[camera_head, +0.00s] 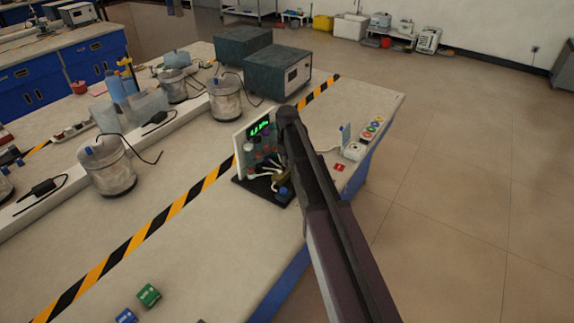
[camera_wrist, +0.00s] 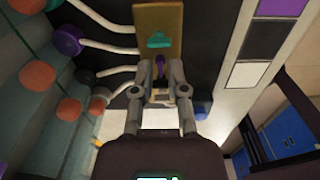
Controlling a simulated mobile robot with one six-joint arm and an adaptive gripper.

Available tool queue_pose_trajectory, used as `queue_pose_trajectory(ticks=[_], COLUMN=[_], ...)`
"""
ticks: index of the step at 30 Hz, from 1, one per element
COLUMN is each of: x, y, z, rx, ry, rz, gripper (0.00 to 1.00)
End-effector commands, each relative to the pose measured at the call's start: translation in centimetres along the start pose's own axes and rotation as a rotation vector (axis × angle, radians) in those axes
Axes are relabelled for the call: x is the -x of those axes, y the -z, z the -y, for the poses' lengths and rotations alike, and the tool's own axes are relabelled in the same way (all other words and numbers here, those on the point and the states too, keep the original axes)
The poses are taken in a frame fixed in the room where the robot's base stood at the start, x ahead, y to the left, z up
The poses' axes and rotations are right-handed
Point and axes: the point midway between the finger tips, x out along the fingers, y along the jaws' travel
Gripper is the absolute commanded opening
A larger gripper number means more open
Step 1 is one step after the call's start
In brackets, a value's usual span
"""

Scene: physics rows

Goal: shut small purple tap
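The small purple tap (camera_wrist: 159,67) shows in the wrist view as a narrow purple handle on the lower end of a brass-brown block (camera_wrist: 172,18). A teal tap (camera_wrist: 158,41) sits above it on the same block. My gripper (camera_wrist: 160,70) has one finger on each side of the purple tap, with a gap between the fingers. Whether either finger touches the tap I cannot tell. In the head view the board with tubes and taps (camera_head: 240,150) stands on the bench, and my arm hides part of it. The purple tap cannot be made out there.
White tubes run from the block to several coloured round knobs, including a larger purple one (camera_wrist: 66,40), left of my gripper. A blue knob (camera_head: 284,192) sits at the board's base. A small panel with coloured buttons (camera_head: 372,128) stands to the right, near the bench edge.

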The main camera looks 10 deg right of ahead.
Motion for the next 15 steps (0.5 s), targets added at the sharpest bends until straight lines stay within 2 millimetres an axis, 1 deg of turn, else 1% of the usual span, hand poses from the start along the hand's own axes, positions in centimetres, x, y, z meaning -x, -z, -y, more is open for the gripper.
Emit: queue_pose_trajectory(ticks=[15], x=[-0.78], y=[0.00], z=[0.00], rx=[0.000], ry=[0.000], rz=[0.000], gripper=[0.19])
